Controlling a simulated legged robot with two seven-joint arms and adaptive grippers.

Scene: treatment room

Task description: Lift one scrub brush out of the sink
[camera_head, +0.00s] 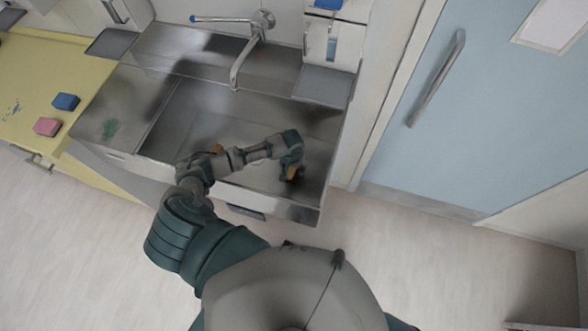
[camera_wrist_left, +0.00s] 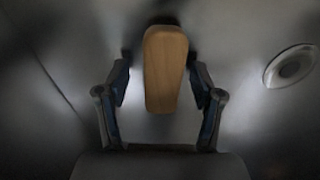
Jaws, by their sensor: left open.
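My left gripper (camera_head: 293,172) reaches down into the steel sink (camera_head: 222,112), near its right front corner. A scrub brush (camera_head: 299,168) with a brown body is partly hidden under it. In the left wrist view the brush (camera_wrist_left: 165,65) shows as a long wooden block, lying between the two spread fingers of my left gripper (camera_wrist_left: 160,78). Gaps show on both sides, so the fingers look clear of it. Another brown item (camera_head: 216,148), perhaps a second brush, is in the sink, partly hidden by my left arm. My right gripper is not in view.
The sink's front rim runs below my left forearm. A round drain (camera_wrist_left: 291,66) lies right of the brush in the wrist view. A faucet (camera_head: 240,65) overhangs the back. Blue (camera_head: 66,101) and pink (camera_head: 47,126) blocks lie on the yellow counter (camera_head: 35,65).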

